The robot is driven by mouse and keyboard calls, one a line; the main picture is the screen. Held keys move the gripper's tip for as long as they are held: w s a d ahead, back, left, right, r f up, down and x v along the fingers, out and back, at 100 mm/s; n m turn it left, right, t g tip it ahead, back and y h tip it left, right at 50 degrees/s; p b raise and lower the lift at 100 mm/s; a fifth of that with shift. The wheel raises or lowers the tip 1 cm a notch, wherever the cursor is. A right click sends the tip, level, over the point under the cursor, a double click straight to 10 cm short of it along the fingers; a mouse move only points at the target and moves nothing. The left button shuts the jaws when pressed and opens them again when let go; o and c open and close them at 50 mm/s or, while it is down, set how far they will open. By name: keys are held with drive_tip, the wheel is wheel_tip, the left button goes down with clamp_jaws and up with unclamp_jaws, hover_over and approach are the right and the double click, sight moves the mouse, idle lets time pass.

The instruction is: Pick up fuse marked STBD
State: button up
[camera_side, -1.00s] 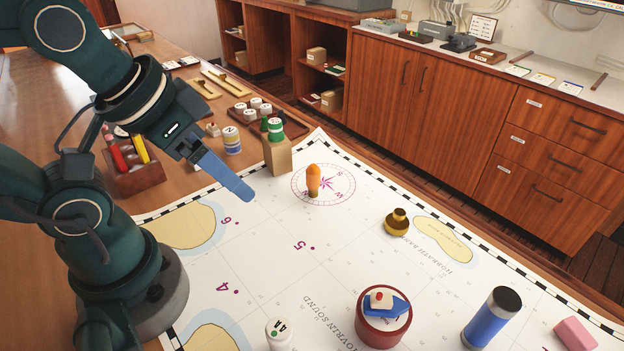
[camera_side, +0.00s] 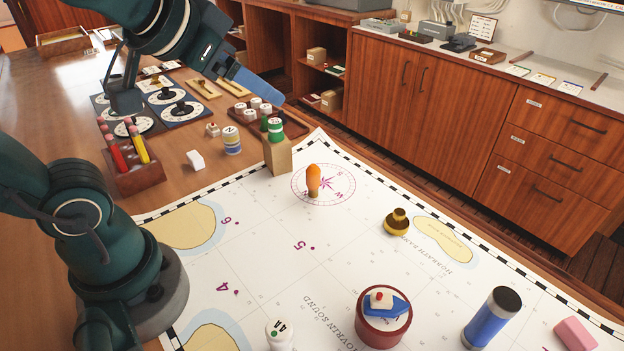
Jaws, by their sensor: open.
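No STBD marking is readable on any piece from here. A green and white cylinder (camera_side: 275,129) stands upright on a tan block (camera_side: 279,155) at the chart's far edge. A white and blue cylinder (camera_side: 232,141) stands on the wood to its left.
A tray with several small white-topped cylinders (camera_side: 293,127) lies behind the block. A pencil rack (camera_side: 138,181) and a white block (camera_side: 195,160) are left. An orange-topped piece (camera_side: 313,181), a brass weight (camera_side: 397,222) and a red drum (camera_side: 384,332) stand on the chart.

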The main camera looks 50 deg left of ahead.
drive_tip(key=w+d+r+m+t+h, duration=0.2)
drive_tip(key=w+r+m+t, duration=0.35)
drive_tip(key=w, duration=0.35)
drive_tip(key=w+d+r+m+t+h, duration=0.2)
drive_tip(key=d+m+h, duration=0.2)
drive_tip(key=d+h, duration=0.15)
drive_tip(key=m+g+h, duration=0.8)
drive_tip(key=m+g, duration=0.5)
drive_tip(key=g, duration=0.9)
hover_over(283, 347)
drive_tip(key=w+a, duration=0.1)
drive_tip(key=a, duration=0.3)
wheel_tip(283, 347, down, 11)
drive_tip(key=shift+n+t, duration=0.25)
drive_tip(key=shift+t, duration=0.1)
drive_tip(key=f, duration=1.7)
drive_tip(key=shift+w+d, duration=0.15)
drive_tip(key=shift+d, duration=0.1)
drive_tip(key=shift+y, duration=0.25)
drive_tip(key=shift+x, duration=2.6)
drive_tip(key=shift+f, duration=0.1)
